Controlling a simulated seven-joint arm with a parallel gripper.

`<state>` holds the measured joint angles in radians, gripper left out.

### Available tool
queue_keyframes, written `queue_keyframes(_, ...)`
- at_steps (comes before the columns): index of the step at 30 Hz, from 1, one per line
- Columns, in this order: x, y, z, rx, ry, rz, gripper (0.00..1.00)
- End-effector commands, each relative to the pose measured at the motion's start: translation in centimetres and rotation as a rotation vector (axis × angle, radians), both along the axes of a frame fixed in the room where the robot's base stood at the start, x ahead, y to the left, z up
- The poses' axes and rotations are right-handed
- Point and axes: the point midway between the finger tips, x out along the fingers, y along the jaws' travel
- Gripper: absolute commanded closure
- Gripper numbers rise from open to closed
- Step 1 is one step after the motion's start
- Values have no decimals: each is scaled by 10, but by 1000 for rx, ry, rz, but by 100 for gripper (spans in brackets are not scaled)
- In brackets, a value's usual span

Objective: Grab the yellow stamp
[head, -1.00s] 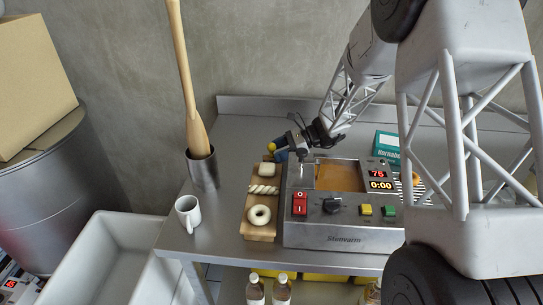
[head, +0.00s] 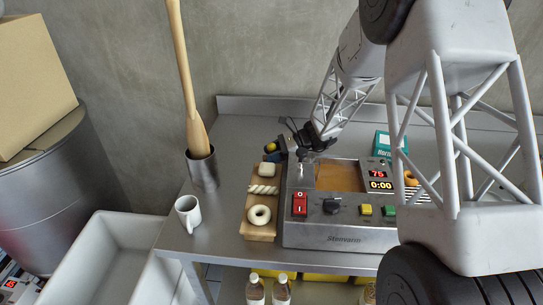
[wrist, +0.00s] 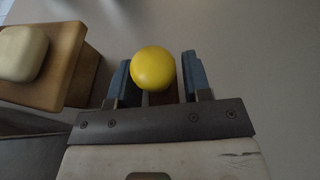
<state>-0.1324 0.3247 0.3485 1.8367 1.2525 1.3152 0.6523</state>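The yellow stamp has a round yellow knob (wrist: 153,68) in the wrist view, with a brown part below it. My gripper (wrist: 158,80) is open, with one blue-grey finger on each side of the stamp. A gap shows beside the brown part, so the fingers do not look closed on it. In the head view the yellow knob (head: 270,147) shows small behind the wooden board, with my gripper (head: 277,152) right at it. The stamp's lower part is hidden in both views.
A wooden board (head: 254,228) with dough pieces lies just left of the Stanvarm machine (head: 330,236). A white mug (head: 188,213) and a metal canister (head: 203,173) holding a rolling pin stand further left. A teal box (head: 382,140) stands behind the machine.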

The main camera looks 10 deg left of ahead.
Motion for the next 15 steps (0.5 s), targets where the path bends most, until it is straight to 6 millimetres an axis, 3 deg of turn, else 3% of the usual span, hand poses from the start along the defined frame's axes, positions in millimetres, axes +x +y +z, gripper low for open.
queue_keyframes(1, 0, 0, 0, 0, 0, 0, 63)
queue_keyframes(7, 0, 0, 0, 0, 0, 0, 92)
queue_keyframes(15, 0, 0, 1, 0, 0, 0, 92)
